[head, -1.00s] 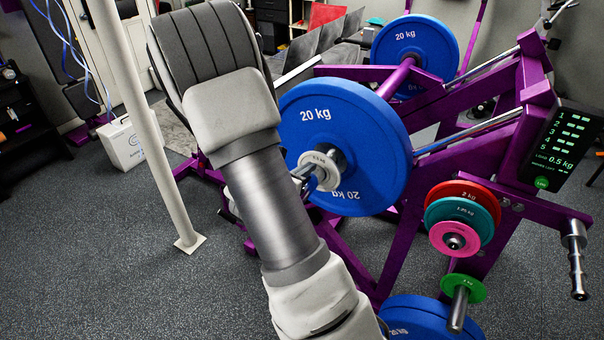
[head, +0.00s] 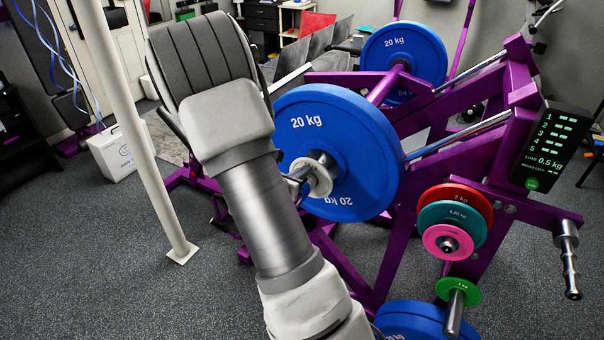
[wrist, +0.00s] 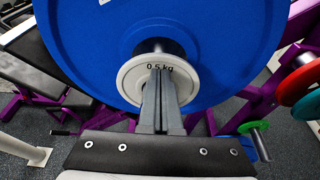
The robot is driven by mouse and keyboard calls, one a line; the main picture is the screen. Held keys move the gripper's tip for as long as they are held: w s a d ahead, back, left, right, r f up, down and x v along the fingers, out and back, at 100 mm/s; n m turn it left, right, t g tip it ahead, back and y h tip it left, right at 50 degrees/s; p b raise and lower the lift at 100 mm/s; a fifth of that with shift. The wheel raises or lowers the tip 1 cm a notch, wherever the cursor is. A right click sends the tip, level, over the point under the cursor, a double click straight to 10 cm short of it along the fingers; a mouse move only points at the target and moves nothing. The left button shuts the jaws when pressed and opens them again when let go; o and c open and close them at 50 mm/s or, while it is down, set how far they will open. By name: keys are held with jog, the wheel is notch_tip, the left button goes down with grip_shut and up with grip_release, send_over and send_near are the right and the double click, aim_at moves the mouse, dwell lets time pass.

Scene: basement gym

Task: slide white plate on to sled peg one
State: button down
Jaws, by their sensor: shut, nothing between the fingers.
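The white plate (head: 322,176), marked 0.5 kg in the wrist view (wrist: 134,82), stands upright at the sled peg, in front of a large blue 20 kg plate (head: 365,135). A dark metal part of the peg (wrist: 176,47) shows between the white plate and the blue plate. My gripper (wrist: 161,72) is shut and empty, its fingertips at the white plate's face in the wrist view. I cannot tell whether they touch it. The fingers hide the plate's middle and any peg end there. My arm hides most of the gripper in the head view.
Red (head: 482,197), teal (head: 470,212) and pink (head: 436,240) plates hang on a peg at the right. A green plate (head: 444,290) sits below. A display (head: 546,150) reads load 0.5 kg.

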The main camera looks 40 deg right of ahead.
aim_at(312, 160)
jog(key=shift+w+d+b, duration=0.3)
jog(key=shift+w+d, duration=0.1)
jog(key=shift+d, duration=0.6)
jog(key=shift+w+d+b, duration=0.3)
jog(key=shift+w+d, duration=0.15)
jog(key=shift+d, duration=0.6)
jog(key=shift+w+d+b, duration=0.3)
jog(key=shift+w+d, duration=0.1)
jog(key=shift+d, duration=0.6)
jog(key=shift+s+a, duration=0.45)
jog(key=shift+a, duration=0.6)
jog(key=shift+s+a, duration=0.4)
jog(key=shift+a, duration=0.6)
jog(key=shift+s+a, duration=0.45)
jog(key=shift+a, duration=0.6)
